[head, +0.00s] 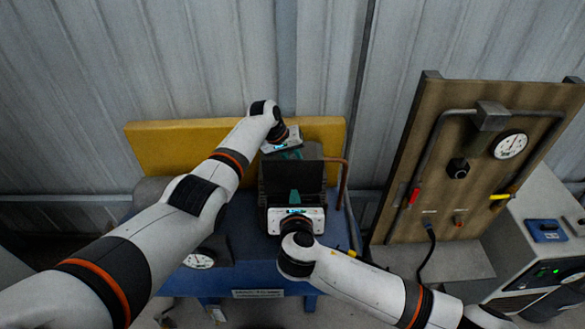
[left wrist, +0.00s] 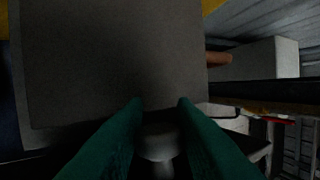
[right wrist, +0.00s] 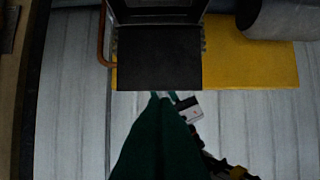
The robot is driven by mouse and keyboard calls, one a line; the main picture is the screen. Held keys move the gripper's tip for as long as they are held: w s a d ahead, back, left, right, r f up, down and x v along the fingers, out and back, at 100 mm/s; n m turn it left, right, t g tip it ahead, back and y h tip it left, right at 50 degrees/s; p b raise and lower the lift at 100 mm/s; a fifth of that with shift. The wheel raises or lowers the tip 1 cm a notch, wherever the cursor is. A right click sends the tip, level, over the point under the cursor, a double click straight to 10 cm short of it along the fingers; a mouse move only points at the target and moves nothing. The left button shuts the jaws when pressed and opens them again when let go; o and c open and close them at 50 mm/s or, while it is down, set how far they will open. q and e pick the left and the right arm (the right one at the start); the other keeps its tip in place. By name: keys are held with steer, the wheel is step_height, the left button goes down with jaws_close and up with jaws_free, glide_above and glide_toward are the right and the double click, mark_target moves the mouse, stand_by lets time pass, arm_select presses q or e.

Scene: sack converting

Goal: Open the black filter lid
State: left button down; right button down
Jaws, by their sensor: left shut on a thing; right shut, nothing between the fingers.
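The black filter lid (head: 292,177) is a flat dark panel at the blue bench. In the right wrist view the lid (right wrist: 160,57) stands out from a dark framed box (right wrist: 160,12), swung open towards the yellow panel. My left gripper (head: 291,154) is at the lid's far edge. In the left wrist view its green fingers (left wrist: 160,125) are closed around a grey rounded knob (left wrist: 160,145) at the edge of the lid (left wrist: 115,65). My right gripper (head: 294,196) is shut and empty, in front of the lid; its green fingers also show in the right wrist view (right wrist: 160,130).
A yellow panel (head: 165,148) stands behind the box, before a corrugated wall. A copper pipe (head: 345,178) runs close on the right. A brown board (head: 430,130) with a gauge (head: 510,145) stands further right. Another gauge (head: 198,261) lies at the bench's left front.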

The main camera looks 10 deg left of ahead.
arm_select(q)
steer(key=shift+s+f, duration=0.2)
steer(key=shift+f, duration=0.2)
arm_select(e)
glide_toward(293, 162)
steer(key=x, duration=0.4)
steer(key=shift+w+a+f, duration=0.15)
steer(key=shift+w+f, duration=0.05)
steer(key=shift+f, duration=0.35)
steer(key=shift+w+a+f, duration=0.1)
steer(key=shift+w+a, duration=0.15)
steer(key=shift+w, duration=0.65)
arm_select(q)
steer(key=shift+d, duration=0.2)
arm_select(e)
steer(key=shift+w+g, duration=0.3)
steer(key=shift+w, duration=0.45)
arm_select(q)
steer(key=shift+w, duration=0.1)
arm_select(e)
steer(key=shift+w+a, duration=0.15)
arm_select(q)
steer(key=c, duration=1.2)
jaws_free()
